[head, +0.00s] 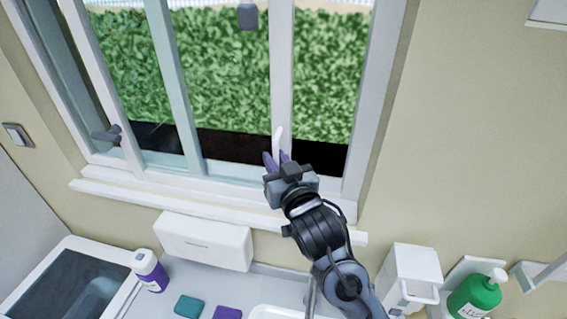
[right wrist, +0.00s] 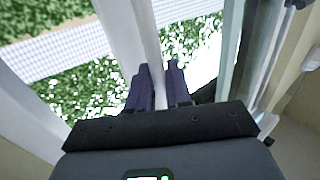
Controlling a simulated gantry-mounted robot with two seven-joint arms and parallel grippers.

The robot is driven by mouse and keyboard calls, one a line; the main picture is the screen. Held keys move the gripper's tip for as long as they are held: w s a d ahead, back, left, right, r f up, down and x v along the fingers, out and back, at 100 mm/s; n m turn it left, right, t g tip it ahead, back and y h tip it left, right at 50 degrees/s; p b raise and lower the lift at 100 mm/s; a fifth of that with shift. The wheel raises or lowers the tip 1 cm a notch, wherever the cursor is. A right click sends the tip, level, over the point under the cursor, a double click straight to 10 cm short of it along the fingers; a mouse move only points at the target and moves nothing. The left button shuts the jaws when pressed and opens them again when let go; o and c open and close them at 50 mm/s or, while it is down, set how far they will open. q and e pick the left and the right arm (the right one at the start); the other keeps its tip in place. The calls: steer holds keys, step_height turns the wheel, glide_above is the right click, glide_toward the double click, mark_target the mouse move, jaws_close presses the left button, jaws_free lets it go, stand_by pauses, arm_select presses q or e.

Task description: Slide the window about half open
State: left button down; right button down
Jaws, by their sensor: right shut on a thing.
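The window has a white frame (head: 371,100) with upright white bars and a hedge outside. A slim white handle (head: 279,138) stands at the lower part of the right-hand upright bar (head: 281,60). My right gripper (head: 277,159) is at this handle, its purple-grey fingers shut on it. In the right wrist view the two fingers (right wrist: 159,75) stand on either side of a white upright piece (right wrist: 146,40). The fingers hide part of the handle. How far the window is open I cannot tell for sure. My left gripper is not in view.
A white sill (head: 120,195) runs below the window. Under it are a white wall box (head: 203,241), a purple-labelled bottle (head: 150,271), a sink (head: 70,285), a teal sponge (head: 188,307) and a purple one (head: 228,313). A green pump bottle (head: 475,297) is at right.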

steer(key=c, duration=1.2)
jaws_free()
steer(key=shift+c, duration=0.2)
